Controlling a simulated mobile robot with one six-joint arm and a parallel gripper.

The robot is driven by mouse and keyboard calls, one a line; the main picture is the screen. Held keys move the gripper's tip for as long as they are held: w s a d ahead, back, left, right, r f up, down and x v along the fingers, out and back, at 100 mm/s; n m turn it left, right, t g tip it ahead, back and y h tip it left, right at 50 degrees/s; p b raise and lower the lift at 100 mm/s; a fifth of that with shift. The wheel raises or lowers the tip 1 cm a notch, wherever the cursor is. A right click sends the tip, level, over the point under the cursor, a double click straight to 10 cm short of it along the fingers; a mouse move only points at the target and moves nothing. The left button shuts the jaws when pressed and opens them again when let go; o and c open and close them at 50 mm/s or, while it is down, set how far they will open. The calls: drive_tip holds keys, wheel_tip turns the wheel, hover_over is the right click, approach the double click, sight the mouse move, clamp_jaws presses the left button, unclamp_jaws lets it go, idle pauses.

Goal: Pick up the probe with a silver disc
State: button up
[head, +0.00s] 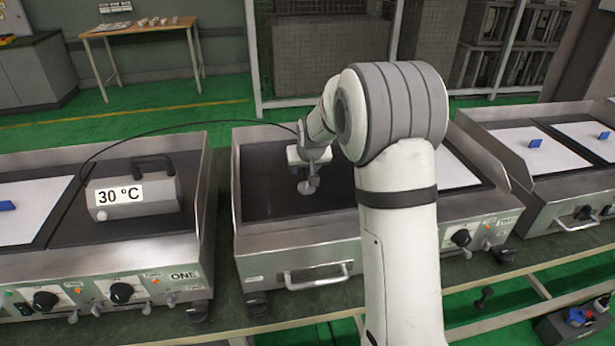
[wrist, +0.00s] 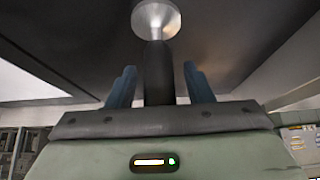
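The probe has a silver disc (head: 307,187) at its lower end, over the dark plate of the middle griddle (head: 270,190). In the wrist view the disc (wrist: 156,20) is at the top, with the probe's dark handle (wrist: 159,70) below it. My gripper (head: 310,165) is at the probe, above the disc. In the wrist view its two blue fingers (wrist: 160,85) stand one on each side of the handle, with a narrow gap showing on both sides. The gripper looks open around the handle. Whether the disc touches the plate is not clear.
A grey meter reading 30 °C (head: 135,195) sits on the left griddle, and a thin black cable arcs from it towards my gripper. Another griddle (head: 540,150) stands at the right. A wooden table (head: 140,28) stands at the back. Metal rims edge the griddles.

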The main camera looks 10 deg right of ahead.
clamp_jaws()
drive_tip(key=shift+r, duration=0.15)
